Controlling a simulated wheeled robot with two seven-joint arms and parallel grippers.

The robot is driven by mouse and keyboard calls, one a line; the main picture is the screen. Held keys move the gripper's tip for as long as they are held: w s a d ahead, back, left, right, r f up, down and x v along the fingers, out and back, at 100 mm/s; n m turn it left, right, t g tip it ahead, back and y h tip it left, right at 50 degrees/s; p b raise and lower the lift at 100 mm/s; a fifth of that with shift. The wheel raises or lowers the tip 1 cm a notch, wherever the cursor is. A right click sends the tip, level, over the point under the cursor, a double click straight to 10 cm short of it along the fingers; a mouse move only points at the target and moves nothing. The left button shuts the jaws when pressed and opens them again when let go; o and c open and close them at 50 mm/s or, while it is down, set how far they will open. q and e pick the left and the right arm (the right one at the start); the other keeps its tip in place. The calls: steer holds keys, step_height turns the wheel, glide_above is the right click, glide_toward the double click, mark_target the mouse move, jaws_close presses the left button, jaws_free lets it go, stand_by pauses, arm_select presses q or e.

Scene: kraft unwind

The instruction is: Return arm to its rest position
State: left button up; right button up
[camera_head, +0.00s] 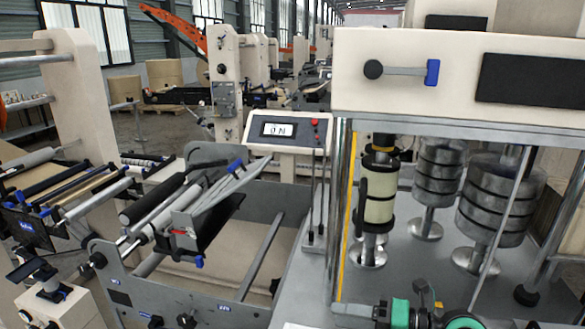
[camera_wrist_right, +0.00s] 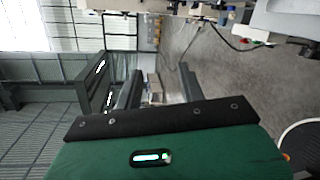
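My right arm and gripper (camera_head: 382,312) show at the bottom of the head view, right of centre, with teal and black parts low in front of the machine's grey deck. In the right wrist view, the two dark fingers of my right gripper (camera_wrist_right: 160,82) stand apart beyond the green, black-edged gripper body. Nothing is held between them; only distant floor and background show in the gap. My left gripper is not in view.
A roller machine (camera_head: 150,215) fills the left and middle. A display panel (camera_head: 285,130) stands behind it. A cream housing (camera_head: 450,65) overhangs stacked grey discs (camera_head: 495,205) and a cream roll (camera_head: 379,195) at right. Open floor (camera_wrist_right: 215,75) shows in the wrist view.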

steer(key=d+r+m+t+h, duration=0.2)
steer(key=d+r+m+t, duration=0.35)
steer(key=m+t, duration=0.9)
steer(key=s+d+f+m+g+h, duration=0.2)
steer(key=d+f+m+g+h, duration=0.2)
steer(key=d+f+m+h, duration=0.85)
steer(key=s+a+f+m+g, duration=0.3)
steer(key=s+f+g, duration=0.3)
steer(key=s+f, duration=0.35)
steer(key=s+a+f+m+g, duration=0.3)
steer(key=s+f+g, duration=0.45)
steer(key=s, duration=0.35)
step_height(320, 180, down, 34)
steer(key=b, duration=0.1)
steer(key=s+d+f+g, duration=0.1)
steer(key=s+d+f, duration=0.1)
steer(key=s+f, duration=0.7)
steer(key=s+d+f+b, duration=0.1)
steer(key=s+d+f, duration=0.1)
steer(key=s+f, duration=0.8)
steer(key=shift+g+h, duration=0.35)
steer(key=shift+g, duration=0.05)
